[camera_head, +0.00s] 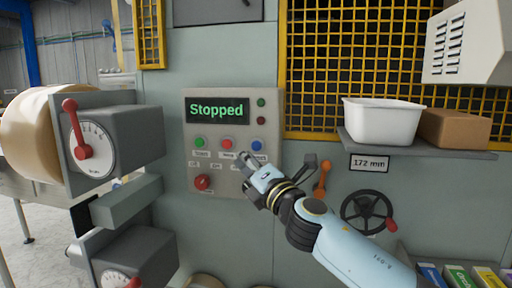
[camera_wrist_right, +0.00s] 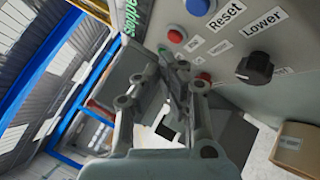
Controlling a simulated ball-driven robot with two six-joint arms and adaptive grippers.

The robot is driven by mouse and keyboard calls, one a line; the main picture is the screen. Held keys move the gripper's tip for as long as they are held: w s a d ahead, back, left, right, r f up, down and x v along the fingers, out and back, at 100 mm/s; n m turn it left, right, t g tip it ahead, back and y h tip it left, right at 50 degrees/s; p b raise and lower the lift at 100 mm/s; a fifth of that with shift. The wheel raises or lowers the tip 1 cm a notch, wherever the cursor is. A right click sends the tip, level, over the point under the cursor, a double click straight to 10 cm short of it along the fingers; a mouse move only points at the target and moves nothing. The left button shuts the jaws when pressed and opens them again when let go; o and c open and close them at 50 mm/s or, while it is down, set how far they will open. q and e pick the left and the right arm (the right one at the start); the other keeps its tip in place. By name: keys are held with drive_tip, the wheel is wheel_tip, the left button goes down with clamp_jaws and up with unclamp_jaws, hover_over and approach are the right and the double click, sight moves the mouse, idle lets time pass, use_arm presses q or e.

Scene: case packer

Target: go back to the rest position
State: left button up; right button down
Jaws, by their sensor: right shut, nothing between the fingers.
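My right gripper (camera_head: 246,168) is shut and empty. It is in front of the lower right part of the grey control panel (camera_head: 184,118), just below the blue button (camera_head: 257,145); I cannot tell whether it touches the panel. In the right wrist view the closed fingers (camera_wrist_right: 180,78) point towards the panel, which shows a red button (camera_wrist_right: 176,36), a blue button (camera_wrist_right: 198,5) and a black knob (camera_wrist_right: 254,68). The panel display (camera_head: 217,110) reads "Stopped". My left gripper is not in view.
A shelf (camera_head: 440,151) at the right holds a white bin (camera_head: 382,122) and a brown box (camera_head: 455,129). Below are an orange lever (camera_head: 321,180) and a handwheel (camera_head: 367,213). At the left, a dial housing (camera_head: 130,137) with a red handle (camera_head: 80,130) juts out beside a tan roll (camera_head: 30,136).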

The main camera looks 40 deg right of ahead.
idle(0.4)
drive_tip(key=s+d+f+m+g+b, duration=0.15)
drive_tip(key=f+b, duration=0.25)
drive_tip(key=f, duration=1.1)
drive_tip(key=s+f+m+g+b, duration=0.2)
drive_tip(key=s+f+g+b, duration=0.15)
drive_tip(key=f, duration=1.05)
drive_tip(key=s+f+m+g+b, duration=0.2)
drive_tip(key=s+f, duration=0.2)
drive_tip(key=f, duration=0.5)
drive_tip(key=s+f+m+g+b, duration=0.2)
drive_tip(key=s+f, duration=0.2)
drive_tip(key=f, duration=0.4)
drive_tip(key=s+f+m+g+b, duration=0.1)
drive_tip(key=s+f+m+b, duration=0.1)
drive_tip(key=s+f, duration=0.5)
drive_tip(key=s+a+f+m+g+b, duration=0.2)
drive_tip(key=s+f+m+g+b, duration=0.3)
drive_tip(key=s+f, duration=1.45)
drive_tip(key=s+a+f+m+g, duration=0.1)
drive_tip(key=s+f+m+g, duration=0.1)
drive_tip(key=s, duration=0.5)
drive_tip(key=s+a+f+m+g+y, duration=0.1)
drive_tip(key=s+a+f+m+g, duration=0.1)
drive_tip(key=s+f+m, duration=0.3)
drive_tip(key=s+m, duration=0.1)
drive_tip(key=s, duration=0.2)
drive_tip(key=shift+f+g, duration=0.15)
drive_tip(key=shift+g, duration=0.25)
drive_tip(key=shift+m, duration=0.25)
